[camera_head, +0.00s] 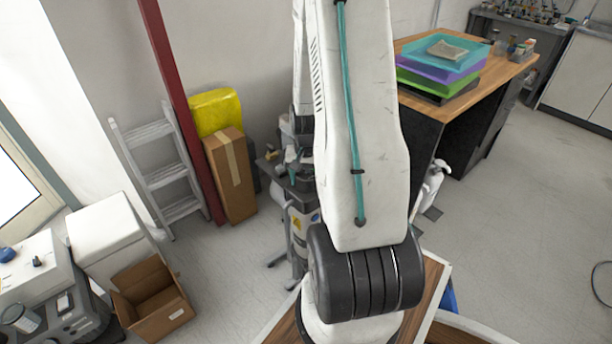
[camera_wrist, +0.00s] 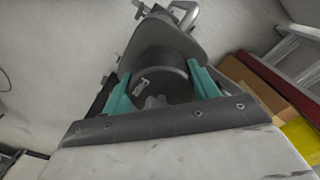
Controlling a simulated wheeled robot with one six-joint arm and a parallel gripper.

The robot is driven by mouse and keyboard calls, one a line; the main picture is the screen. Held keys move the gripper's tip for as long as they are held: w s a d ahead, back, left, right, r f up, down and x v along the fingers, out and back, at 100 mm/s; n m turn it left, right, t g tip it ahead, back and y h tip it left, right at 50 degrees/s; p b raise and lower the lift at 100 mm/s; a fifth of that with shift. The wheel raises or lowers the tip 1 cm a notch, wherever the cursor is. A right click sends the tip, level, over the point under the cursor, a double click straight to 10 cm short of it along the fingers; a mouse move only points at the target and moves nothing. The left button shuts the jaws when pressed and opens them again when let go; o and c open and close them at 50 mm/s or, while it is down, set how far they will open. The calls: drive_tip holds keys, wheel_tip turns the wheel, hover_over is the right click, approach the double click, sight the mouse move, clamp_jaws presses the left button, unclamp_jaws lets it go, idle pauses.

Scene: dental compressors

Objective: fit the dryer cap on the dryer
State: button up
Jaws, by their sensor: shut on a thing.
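In the wrist view my gripper (camera_wrist: 161,86) has its two teal fingers on either side of a dark round cap (camera_wrist: 178,88), which I take to be the dryer cap, and is shut on it. A small light mark and a grey lobed part show on the cap's near face. Just beyond it is a grey body with a metal pipe or handle (camera_wrist: 182,12); I cannot tell whether the cap touches it. In the head view a compressor unit (camera_head: 302,218) with a light cylinder and stickers stands behind my arm. My arm hides much of it, and I cannot make out the dryer there.
A cardboard box (camera_head: 232,175), yellow bag (camera_head: 215,110), ladder (camera_head: 160,175) and red post (camera_head: 183,110) stand left of the unit. A wooden-topped bench (camera_head: 500,72) with stacked trays (camera_head: 440,68) is on the right. An open carton (camera_head: 152,300) sits lower left. The right floor is mostly clear.

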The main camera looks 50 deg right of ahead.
drive_tip(key=o, duration=1.1)
drive_tip(key=shift+o, duration=0.2)
wheel_tip(320, 180, up, 8)
drive_tip(key=shift+f, duration=0.1)
